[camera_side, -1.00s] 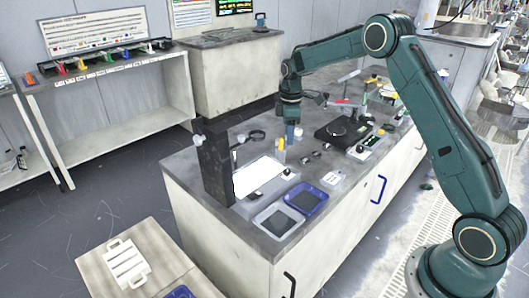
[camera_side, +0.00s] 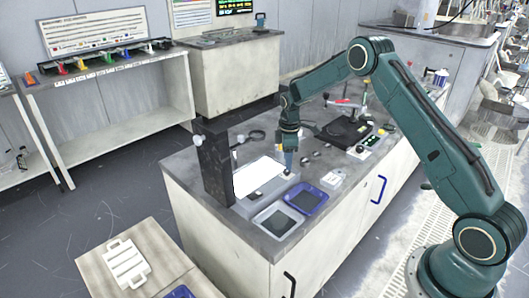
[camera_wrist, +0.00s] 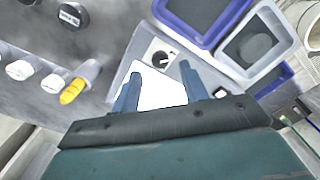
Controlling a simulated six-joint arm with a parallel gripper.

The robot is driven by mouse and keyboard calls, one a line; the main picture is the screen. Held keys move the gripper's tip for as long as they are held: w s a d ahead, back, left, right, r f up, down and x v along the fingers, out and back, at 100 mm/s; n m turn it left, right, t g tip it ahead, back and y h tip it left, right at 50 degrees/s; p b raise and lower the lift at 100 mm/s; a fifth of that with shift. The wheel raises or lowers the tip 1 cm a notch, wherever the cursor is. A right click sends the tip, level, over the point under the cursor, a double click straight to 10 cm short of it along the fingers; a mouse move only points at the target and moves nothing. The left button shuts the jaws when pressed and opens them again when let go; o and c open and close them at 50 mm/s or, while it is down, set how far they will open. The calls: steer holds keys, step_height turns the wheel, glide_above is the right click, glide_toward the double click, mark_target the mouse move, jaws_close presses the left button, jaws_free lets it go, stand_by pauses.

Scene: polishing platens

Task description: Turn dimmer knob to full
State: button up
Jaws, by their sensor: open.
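The dimmer knob (camera_wrist: 160,57) is a small black round knob with a white pointer mark on a pale dial plate, in the upper middle of the wrist view. It sits on the grey base of the light box, beside its bright white panel (camera_wrist: 157,92). The panel also shows in the side view (camera_side: 260,177). My gripper (camera_wrist: 160,69) is open and empty, its two blue fingers spread to either side of the knob's line.
A blue tray (camera_side: 318,207) and a grey-white tray (camera_side: 258,218) lie beside the light box. A dark upright block (camera_side: 214,165) stands at its left. A yellow-tipped vial (camera_wrist: 72,91) and white-capped bottles (camera_wrist: 53,83) are at left in the wrist view.

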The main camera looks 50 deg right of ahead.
mark_target(287, 172)
steer(key=shift+f, duration=2.05)
steer(key=shift+c, duration=0.4)
jaws_close()
